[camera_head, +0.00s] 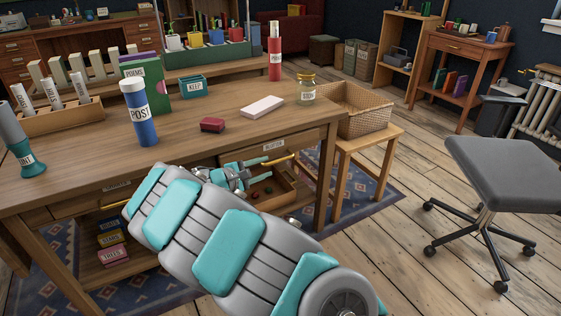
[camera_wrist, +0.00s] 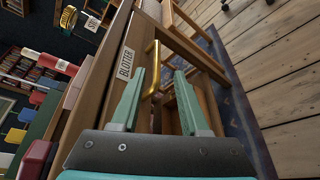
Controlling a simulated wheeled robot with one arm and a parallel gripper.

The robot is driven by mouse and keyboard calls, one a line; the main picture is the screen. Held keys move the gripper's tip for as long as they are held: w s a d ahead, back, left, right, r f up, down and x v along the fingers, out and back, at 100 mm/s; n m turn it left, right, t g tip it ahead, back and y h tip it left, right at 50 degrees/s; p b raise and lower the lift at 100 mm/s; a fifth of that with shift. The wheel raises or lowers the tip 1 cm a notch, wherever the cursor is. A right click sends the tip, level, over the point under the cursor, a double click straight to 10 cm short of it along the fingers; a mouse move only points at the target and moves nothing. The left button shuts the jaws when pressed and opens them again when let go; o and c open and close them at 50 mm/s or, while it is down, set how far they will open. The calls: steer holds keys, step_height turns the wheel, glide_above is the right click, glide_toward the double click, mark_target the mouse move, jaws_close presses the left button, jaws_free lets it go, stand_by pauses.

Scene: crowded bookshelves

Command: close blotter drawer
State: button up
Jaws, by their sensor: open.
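The blotter drawer (camera_head: 284,197) is pulled out from the right part of the wooden desk's front. Its inside shows, with a few small dark items in it. A brass handle (camera_head: 284,160) shows beside my fingertips, and it also shows in the wrist view (camera_wrist: 152,68). The BLOTTER label (camera_wrist: 125,63) is on the wood next to the handle. My gripper (camera_head: 269,167) is open with its fingers at the handle; in the wrist view the handle appears between the fingertips (camera_wrist: 160,74). I cannot tell whether they touch it. My arm hides part of the desk front.
The desk top (camera_head: 205,150) holds a blue POST tube (camera_head: 140,115), a dark red box (camera_head: 212,125), a white block (camera_head: 262,107) and a jar (camera_head: 307,92). A wicker basket (camera_head: 365,115) on a stool stands at right. A wheeled grey stool (camera_head: 505,172) stands farther right on open floor.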

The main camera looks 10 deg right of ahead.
mark_target(273, 162)
steer(key=shift+a, duration=0.25)
steer(key=shift+w+d, duration=0.2)
steer(key=shift+w, duration=0.05)
steer(key=shift+p+x, duration=0.35)
steer(key=shift+x, duration=3.2)
steer(key=shift+r, duration=0.1)
jaws_close()
